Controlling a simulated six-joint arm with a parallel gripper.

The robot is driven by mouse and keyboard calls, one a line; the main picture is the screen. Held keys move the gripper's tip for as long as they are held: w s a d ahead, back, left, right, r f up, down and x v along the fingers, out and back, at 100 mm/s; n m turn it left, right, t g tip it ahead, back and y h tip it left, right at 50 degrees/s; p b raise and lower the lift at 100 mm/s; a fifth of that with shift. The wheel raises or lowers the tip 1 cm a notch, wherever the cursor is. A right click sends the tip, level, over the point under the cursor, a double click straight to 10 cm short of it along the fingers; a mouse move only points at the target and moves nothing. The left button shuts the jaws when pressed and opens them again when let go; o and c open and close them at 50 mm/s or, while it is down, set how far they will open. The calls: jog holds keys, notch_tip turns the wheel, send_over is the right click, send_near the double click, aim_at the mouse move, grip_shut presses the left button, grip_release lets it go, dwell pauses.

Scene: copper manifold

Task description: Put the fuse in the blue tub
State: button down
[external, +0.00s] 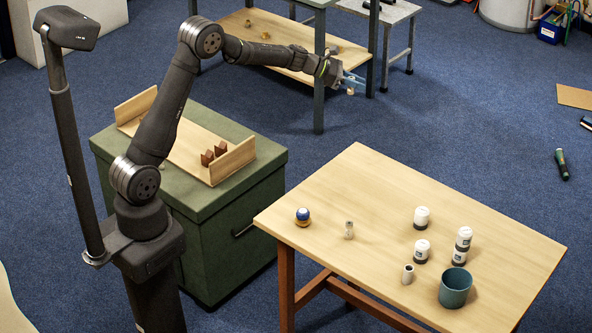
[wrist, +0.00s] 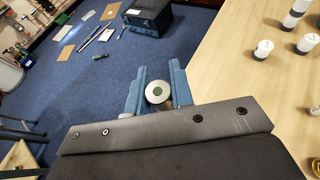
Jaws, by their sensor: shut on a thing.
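My gripper (external: 349,84) is at the end of the outstretched arm, in the air beyond the table's far left edge. In the wrist view its two blue fingers (wrist: 157,92) are shut on the fuse (wrist: 157,92), which shows as a pale round end with a green centre. The fuse's length is hidden from that view. The blue tub (external: 455,288), teal and round, stands upright near the front right of the wooden table (external: 375,190). It is well apart from my gripper and does not show in the wrist view.
White-topped cylinders (external: 421,217) stand beside and behind the tub, two of them stacked (external: 463,240). A green cabinet (external: 235,205) bears a wooden tray (external: 232,161).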

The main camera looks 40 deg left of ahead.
jog(key=s+d+m+g+h, duration=0.2)
jog(key=d+m+g, duration=0.1)
jog(key=d, duration=1.5)
jog(key=m+g, duration=0.8)
jog(key=g, duration=0.1)
send_over(462, 277)
jog(key=s+d, duration=0.2)
jog(key=s, duration=0.2)
notch_tip(462, 277, down, 4)
jog(key=shift+s+a+f, duration=0.1)
jog(key=shift+s+f, duration=0.05)
jog(key=shift+f, duration=3.8)
jog(key=shift+s+f, duration=0.15)
jog(key=shift+f, duration=3.8)
jog(key=c, duration=1.2)
grip_release()
